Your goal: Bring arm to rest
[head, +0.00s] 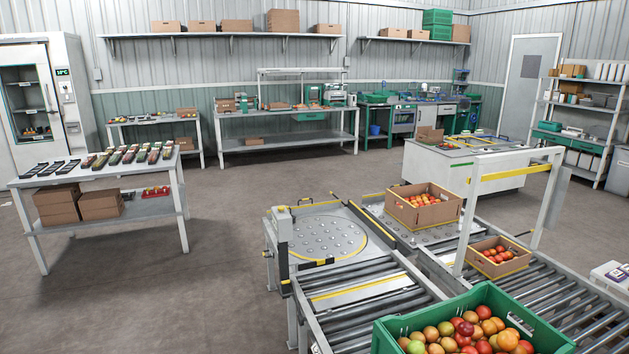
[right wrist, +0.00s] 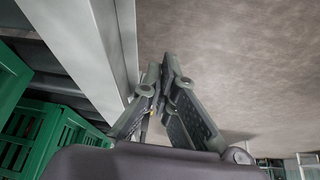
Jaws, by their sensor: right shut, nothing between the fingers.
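My right gripper (right wrist: 160,80) shows in the right wrist view. Its two dark fingers meet near their tips, with nothing held between them. A pale metal beam (right wrist: 85,40) runs close along its left side; I cannot tell whether they touch. Green slatted crates (right wrist: 35,135) are to the left of the gripper. Neither gripper shows in the head view, and my left gripper is in no view.
In the head view, a green crate of tomatoes (head: 388,338) stands at the front by the roller conveyor (head: 365,312). Cardboard boxes of tomatoes (head: 424,212) sit beyond it near a white frame (head: 468,215). A table (head: 25,182) stands left. Open floor (head: 215,260) lies between.

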